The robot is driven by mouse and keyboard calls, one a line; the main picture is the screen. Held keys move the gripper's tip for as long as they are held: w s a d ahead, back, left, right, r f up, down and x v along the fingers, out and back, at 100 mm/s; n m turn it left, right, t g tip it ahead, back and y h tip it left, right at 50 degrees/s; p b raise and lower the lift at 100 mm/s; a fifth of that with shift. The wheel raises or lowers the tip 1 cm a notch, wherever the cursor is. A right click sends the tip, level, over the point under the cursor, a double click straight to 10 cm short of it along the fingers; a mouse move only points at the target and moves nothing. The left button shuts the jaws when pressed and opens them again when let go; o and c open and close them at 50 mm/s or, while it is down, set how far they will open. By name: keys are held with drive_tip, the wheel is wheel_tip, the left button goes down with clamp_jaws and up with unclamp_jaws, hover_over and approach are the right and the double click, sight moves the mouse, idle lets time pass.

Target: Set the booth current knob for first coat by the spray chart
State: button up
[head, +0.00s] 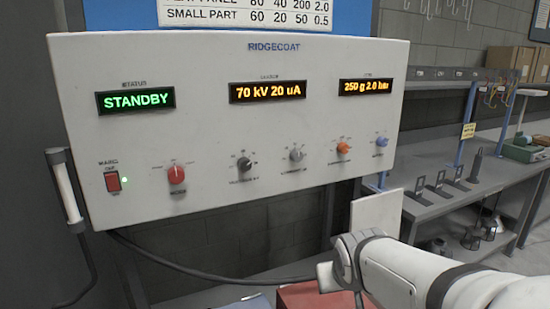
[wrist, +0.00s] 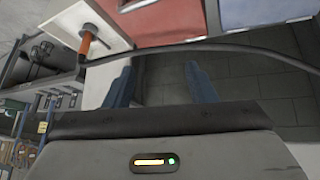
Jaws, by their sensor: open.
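The white RIDGECOAT panel (head: 225,105) fills much of the head view. It carries a red knob (head: 176,174), a black knob (head: 244,164), a grey knob (head: 296,154), an orange knob (head: 343,148) and a blue knob (head: 382,141). The small labels are too blurred to tell surely which is current. The amber display (head: 267,91) reads 70 kV 20 uA. The spray chart (head: 245,14) is cut off at the top; its SMALL PART row reads 60, 20, 50, 0.5. My gripper (wrist: 160,76) is open and empty, away from the knobs.
A black cable (wrist: 225,46) crosses ahead of my fingers. A red surface (wrist: 155,20) lies beyond. A workbench (head: 450,200) stands at right.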

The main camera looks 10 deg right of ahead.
drive_tip(key=w+d+r+n+t+p, duration=0.1)
drive_tip(key=w+r+t, duration=0.25)
drive_tip(key=w, duration=0.25)
drive_tip(key=w+d+r+n+t+p, duration=0.1)
drive_tip(key=w+r+t, duration=0.2)
drive_tip(key=w+r, duration=0.3)
drive_tip(key=n+t+y+p, duration=0.1)
drive_tip(key=n+t+y, duration=0.25)
drive_tip(key=y, duration=0.25)
approach(299, 158)
drive_tip(key=shift+t, duration=0.4)
drive_tip(key=x, duration=0.2)
drive_tip(key=p+x, duration=0.1)
drive_tip(key=x, duration=0.4)
drive_tip(key=shift+w+a+f+p, duration=0.2)
drive_tip(key=shift+w+f+p, duration=0.15)
drive_tip(key=shift+c, duration=0.2)
drive_tip(key=c, duration=0.9)
